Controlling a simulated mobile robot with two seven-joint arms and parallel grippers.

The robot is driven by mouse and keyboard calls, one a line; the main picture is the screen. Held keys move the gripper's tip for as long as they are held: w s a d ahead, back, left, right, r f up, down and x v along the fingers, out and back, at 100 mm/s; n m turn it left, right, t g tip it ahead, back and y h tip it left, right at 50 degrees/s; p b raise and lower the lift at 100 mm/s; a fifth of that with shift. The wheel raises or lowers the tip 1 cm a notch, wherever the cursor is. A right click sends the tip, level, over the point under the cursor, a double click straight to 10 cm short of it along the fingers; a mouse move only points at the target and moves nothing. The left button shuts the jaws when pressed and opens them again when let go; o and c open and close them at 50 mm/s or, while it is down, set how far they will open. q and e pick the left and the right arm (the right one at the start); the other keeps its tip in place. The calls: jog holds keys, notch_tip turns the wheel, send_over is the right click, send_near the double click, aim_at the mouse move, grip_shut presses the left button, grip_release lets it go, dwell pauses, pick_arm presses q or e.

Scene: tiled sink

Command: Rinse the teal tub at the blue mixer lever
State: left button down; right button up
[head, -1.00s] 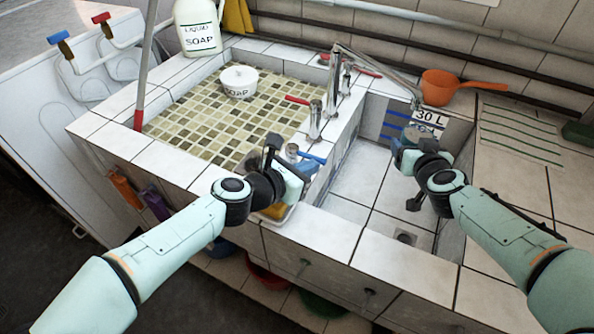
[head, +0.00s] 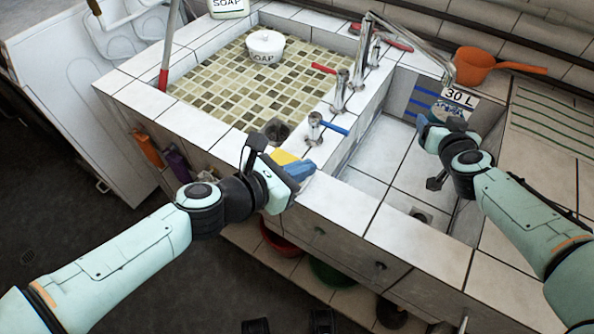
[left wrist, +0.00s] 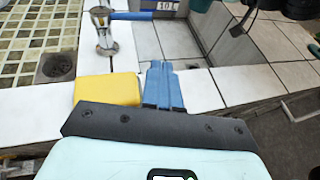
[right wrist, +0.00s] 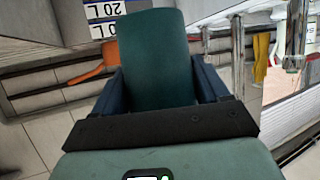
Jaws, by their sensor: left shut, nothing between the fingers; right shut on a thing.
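The teal tub (right wrist: 155,60) fills the middle of the right wrist view, between the blue fingers of my right gripper (right wrist: 162,85). In the head view, my right gripper (head: 430,128) is over the deep basin at the right, just below the spout end (head: 448,76); the tub is hard to make out there. The blue mixer lever (head: 335,129) sits on a chrome tap on the ledge between the basins; it also shows in the left wrist view (left wrist: 131,15). My left gripper (head: 300,171) is shut and empty, in front of the lever and apart from it. I see no clear water stream.
A yellow block (left wrist: 107,89) lies on the tiled ledge beside my left fingers. Taps with red levers (head: 323,68) stand further back. A white soap pot (head: 266,46) is on the mosaic basin's far side. An orange scoop (head: 475,66) lies behind the right basin.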

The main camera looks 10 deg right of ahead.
pick_arm(q)
jog(key=shift+s+a+r, duration=0.35)
jog(key=shift+s+a, duration=0.2)
jog(key=shift+s, duration=0.15)
pick_arm(e)
jog(key=shift+r, duration=0.1)
jog(key=shift+s+a+b, duration=0.15)
jog(key=shift+s+a, duration=0.05)
jog(key=shift+s, duration=0.5)
jog(key=shift+s+a+b, duration=0.15)
jog(key=shift+s, duration=0.5)
pick_arm(q)
jog(key=shift+w+f, duration=0.1)
jog(key=shift+f, duration=0.45)
pick_arm(e)
jog(key=shift+s+a, duration=0.2)
jog(key=shift+s, duration=0.65)
jog(key=shift+s+a, duration=0.25)
jog(key=shift+s, duration=0.6)
jog(key=shift+s+a, duration=0.2)
jog(key=shift+s, duration=0.65)
